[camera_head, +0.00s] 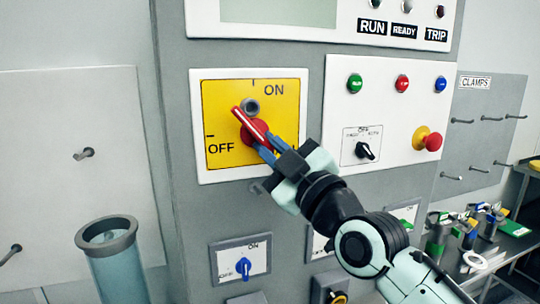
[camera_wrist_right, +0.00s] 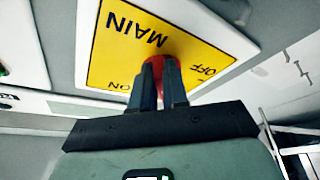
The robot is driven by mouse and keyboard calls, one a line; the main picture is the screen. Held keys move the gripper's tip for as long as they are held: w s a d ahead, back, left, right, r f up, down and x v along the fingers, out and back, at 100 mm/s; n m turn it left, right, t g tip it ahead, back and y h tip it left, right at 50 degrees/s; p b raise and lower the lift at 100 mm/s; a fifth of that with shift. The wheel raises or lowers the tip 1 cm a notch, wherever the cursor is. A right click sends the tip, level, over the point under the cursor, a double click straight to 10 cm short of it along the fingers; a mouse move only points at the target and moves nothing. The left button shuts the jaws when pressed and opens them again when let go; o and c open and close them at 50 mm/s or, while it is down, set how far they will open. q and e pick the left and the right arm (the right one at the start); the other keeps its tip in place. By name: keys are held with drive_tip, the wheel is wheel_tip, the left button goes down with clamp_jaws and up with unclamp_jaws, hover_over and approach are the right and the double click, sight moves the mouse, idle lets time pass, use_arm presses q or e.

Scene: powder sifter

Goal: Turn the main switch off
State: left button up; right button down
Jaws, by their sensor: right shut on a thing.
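The main switch is a red rotary handle (camera_head: 246,121) on a yellow plate (camera_head: 222,97) with ON at the top and OFF at the lower left. The handle is tilted, its upper end pointing up and left, between the ON and OFF marks. My right gripper (camera_head: 268,146) comes from the lower right and is shut on the handle's lower end. In the right wrist view the two fingers (camera_wrist_right: 160,86) close on the red handle (camera_wrist_right: 171,66), and they hide part of it. My left gripper is not in view.
Right of the main switch is a white panel (camera_head: 385,95) with coloured buttons, a black selector (camera_head: 365,151) and a red-and-yellow knob (camera_head: 433,142). A small blue switch (camera_head: 243,268) sits below. A clear cylinder (camera_head: 120,275) stands at lower left, and a cluttered bench (camera_head: 490,258) at right.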

drive_tip(key=n+g, duration=0.1)
drive_tip(key=n, duration=0.2)
drive_tip(key=r+n+g, duration=0.1)
drive_tip(key=n, duration=0.2)
drive_tip(key=r+n+g+p, duration=0.1)
drive_tip(key=n, duration=0.2)
drive_tip(key=shift+d+r+y, duration=0.15)
drive_tip(key=shift+d+y, duration=0.15)
drive_tip(key=shift+d, duration=0.1)
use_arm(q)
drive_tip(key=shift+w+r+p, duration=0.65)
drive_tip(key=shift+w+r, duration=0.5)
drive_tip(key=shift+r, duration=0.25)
use_arm(e)
drive_tip(key=shift+n+g, duration=0.7)
drive_tip(key=shift+n, duration=0.4)
drive_tip(key=c, duration=1.1)
unclamp_jaws()
drive_tip(key=shift+a, duration=0.1)
